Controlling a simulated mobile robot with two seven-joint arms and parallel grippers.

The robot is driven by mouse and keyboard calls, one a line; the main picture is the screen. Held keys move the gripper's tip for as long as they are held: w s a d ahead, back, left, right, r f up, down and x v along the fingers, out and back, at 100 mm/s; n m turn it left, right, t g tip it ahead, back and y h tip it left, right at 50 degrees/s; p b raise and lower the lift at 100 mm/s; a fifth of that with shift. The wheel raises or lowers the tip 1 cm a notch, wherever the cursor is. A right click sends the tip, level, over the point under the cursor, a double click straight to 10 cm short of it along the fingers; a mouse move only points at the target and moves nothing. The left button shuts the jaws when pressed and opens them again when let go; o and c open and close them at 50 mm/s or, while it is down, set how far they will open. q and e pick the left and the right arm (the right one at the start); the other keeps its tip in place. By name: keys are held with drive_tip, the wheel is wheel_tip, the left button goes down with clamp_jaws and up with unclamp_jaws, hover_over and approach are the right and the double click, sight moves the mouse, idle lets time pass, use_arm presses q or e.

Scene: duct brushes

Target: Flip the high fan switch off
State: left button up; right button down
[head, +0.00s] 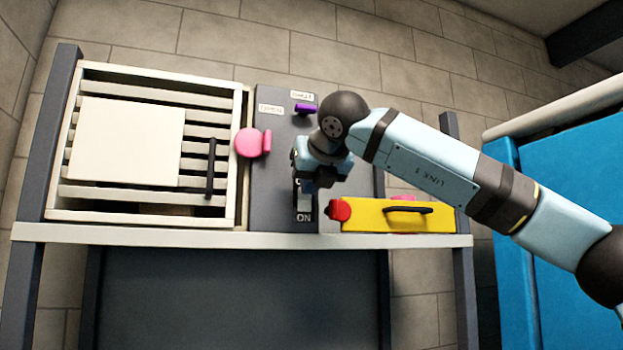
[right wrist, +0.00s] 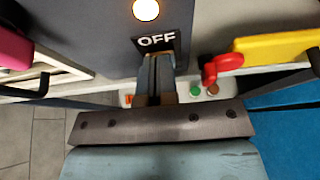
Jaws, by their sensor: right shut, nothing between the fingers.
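The fan switch (head: 304,200) is on the dark grey panel (head: 272,190), between a mostly hidden upper label and an ON label (head: 304,217). The right wrist view shows the OFF label (right wrist: 157,40) with a lit lamp (right wrist: 145,9) above it. My right gripper (head: 318,182) is shut and empty in front of the panel, at the upper part of the switch. In the right wrist view its fingers (right wrist: 157,62) sit just below the OFF label and hide the switch. I cannot tell the lever's position or whether the fingers touch it. My left gripper is not in view.
A slatted box with a cream plate (head: 127,140) and a dark handle (head: 211,168) stands left. A pink knob (head: 250,142) and purple lever (head: 305,109) are on the panel. A yellow box (head: 398,217) with a red knob (head: 340,210) sits close at right.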

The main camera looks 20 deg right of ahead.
drive_tip(key=shift+w+r+b, duration=0.2)
drive_tip(key=shift+w+b, duration=0.1)
drive_tip(key=shift+w, duration=0.15)
drive_tip(key=shift+r, duration=0.1)
drive_tip(key=shift+r+p, duration=0.4)
drive_tip(key=shift+r, duration=0.35)
drive_tip(key=shift+f, duration=0.1)
